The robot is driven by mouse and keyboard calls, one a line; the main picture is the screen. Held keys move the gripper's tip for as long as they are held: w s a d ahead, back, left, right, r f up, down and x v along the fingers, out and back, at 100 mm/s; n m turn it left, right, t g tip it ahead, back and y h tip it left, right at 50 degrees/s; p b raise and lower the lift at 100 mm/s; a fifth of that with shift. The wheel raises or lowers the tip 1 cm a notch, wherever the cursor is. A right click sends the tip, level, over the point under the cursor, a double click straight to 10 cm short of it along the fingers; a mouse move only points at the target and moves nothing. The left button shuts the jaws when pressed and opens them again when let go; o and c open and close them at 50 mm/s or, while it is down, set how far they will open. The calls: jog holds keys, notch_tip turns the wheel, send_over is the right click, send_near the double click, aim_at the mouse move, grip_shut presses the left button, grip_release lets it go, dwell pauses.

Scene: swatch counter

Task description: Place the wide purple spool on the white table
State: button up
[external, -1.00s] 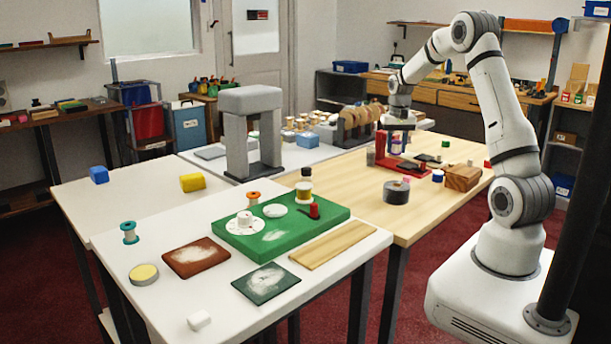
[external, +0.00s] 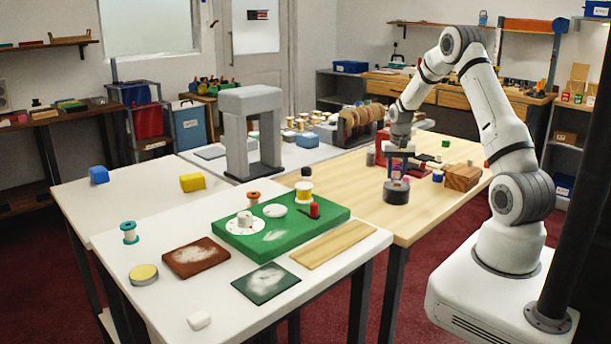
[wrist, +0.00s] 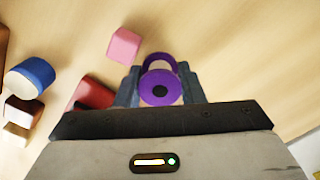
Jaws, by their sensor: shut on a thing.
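My gripper (wrist: 160,95) is shut on the purple spool (wrist: 160,88), which sits between its fingers in the wrist view, its flange with a dark centre hole facing the camera. In the external view my gripper (external: 399,170) is low over the wooden table, right above or in front of a dark grey cylinder (external: 396,195). The spool is too small there to make out clearly, and I cannot tell whether it touches anything below. The white table (external: 170,310) at the front left is well away from my gripper.

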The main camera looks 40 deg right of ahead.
aim_at(397, 167)
jog(key=shift+f, duration=0.2)
jog(key=o, duration=1)
jog(key=shift+r, duration=0.1)
jog(key=shift+o, duration=0.2)
notch_tip(397, 167, up, 12)
jog(key=s+a+r+n+t, duration=0.1)
jog(key=s+a+r+n, duration=0.2)
jog(key=s+a, duration=0.5)
jog(key=s+a+r+n+t, duration=0.1)
jog(key=s+a+r+n, duration=0.3)
jog(key=s+a, duration=0.5)
jog(key=a+r, duration=0.2)
jog(key=a, duration=0.4)
jog(key=shift+s+a+r, duration=0.15)
jog(key=shift+a, duration=0.1)
jog(key=shift+o, duration=0.4)
jog(key=s+a+f+n, duration=0.1)
jog(key=s+a+n, duration=0.1)
jog(key=s, duration=0.5)
jog(key=shift+a+f+t, duration=0.3)
jog(key=shift+a, duration=0.45)
